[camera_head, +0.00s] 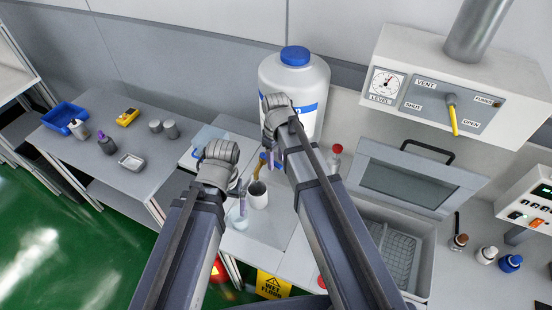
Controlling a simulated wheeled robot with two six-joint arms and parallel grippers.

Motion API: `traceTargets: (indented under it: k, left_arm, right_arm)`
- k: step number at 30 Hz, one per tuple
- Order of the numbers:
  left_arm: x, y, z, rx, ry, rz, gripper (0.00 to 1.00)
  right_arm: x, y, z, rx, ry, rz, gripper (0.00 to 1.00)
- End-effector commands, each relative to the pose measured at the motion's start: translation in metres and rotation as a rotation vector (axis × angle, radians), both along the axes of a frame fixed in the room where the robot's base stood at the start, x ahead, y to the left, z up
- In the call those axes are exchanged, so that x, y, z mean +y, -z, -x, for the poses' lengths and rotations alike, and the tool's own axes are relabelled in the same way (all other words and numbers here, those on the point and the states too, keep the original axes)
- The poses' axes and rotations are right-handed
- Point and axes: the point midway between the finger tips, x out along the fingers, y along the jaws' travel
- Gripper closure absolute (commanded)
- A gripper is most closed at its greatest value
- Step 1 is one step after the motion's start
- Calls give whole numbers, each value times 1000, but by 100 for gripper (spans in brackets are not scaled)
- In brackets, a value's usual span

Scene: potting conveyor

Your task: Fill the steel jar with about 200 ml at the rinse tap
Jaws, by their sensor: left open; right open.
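A pale grey open-topped jar (259,197), which looks like the steel jar, stands on the bench below a large white container (292,78) with a blue cap. A small brass-coloured fitting (263,160), perhaps the rinse tap, shows at the container's foot, partly hidden by my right arm. My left gripper (241,188) is open just left of the jar; I cannot tell whether it touches. My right gripper (270,155) is open in front of the container, near the fitting, its fingers mostly hidden by its wrist.
A clear beaker (237,219) stands close to the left gripper. A lidded basin (414,218) is at the right, with small bottles (486,255) beside it. A vent panel (446,97) overhangs the back. The left table (95,160) holds a blue tray (64,117) and two grey cylinders (171,130).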

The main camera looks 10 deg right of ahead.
Motion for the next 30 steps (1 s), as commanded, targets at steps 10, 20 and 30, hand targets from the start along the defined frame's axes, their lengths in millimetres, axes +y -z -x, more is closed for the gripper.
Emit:
traceTargets:
  k: [10,20,30]
  left_arm:
    - [0,-33,0,0,-6,1,0]
    - [0,-74,0,2,-2,0,0]
    - [0,-77,1,2,-1,0,0]
  right_arm:
    - [0,-33,0,0,0,0,50]
    - [0,-74,0,0,0,0,50]
    - [0,-77,0,0,0,0,50]
